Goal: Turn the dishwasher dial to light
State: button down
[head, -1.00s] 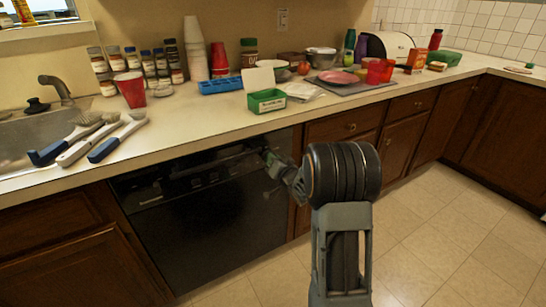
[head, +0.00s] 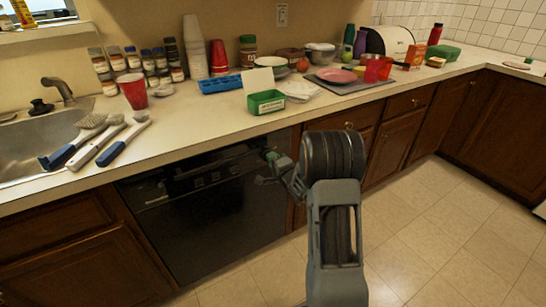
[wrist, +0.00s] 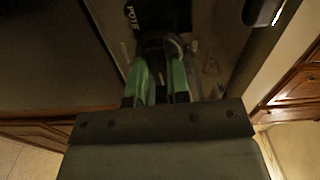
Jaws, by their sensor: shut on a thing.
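The black dishwasher (head: 205,225) is under the counter, with its control panel along the top edge. My gripper (head: 271,162) is at the right end of that panel. In the wrist view, the green fingers of my gripper (wrist: 160,65) are shut on the dark dial (wrist: 160,42), one on each side. The dial is partly hidden between the fingers and in shadow. Pale lettering that looks like "POTS" shows on the dark surface beyond it. The dial's pointer cannot be made out, so its setting is unclear.
The counter (head: 200,135) overhangs just above my gripper. It carries brushes (head: 98,140), a red cup (head: 133,90) and a green box (head: 266,102). Wooden drawers and cabinets (head: 398,140) stand to the right of the dishwasher. The tiled floor (head: 440,235) is clear.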

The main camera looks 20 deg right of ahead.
jog(key=m+p, duration=0.2)
jog(key=m, duration=0.4)
jog(key=shift+f, duration=0.1)
jog(key=shift+m, duration=0.4)
dwell(0.3)
jog(key=c, duration=1.1)
grip_release()
jog(key=s, duration=0.4)
jog(key=s+d, duration=0.1)
jog(key=s, duration=0.4)
jog(key=s+p, duration=0.1)
jog(key=s, duration=0.3)
jog(key=shift+s+d, duration=0.25)
jog(key=shift+s, duration=0.15)
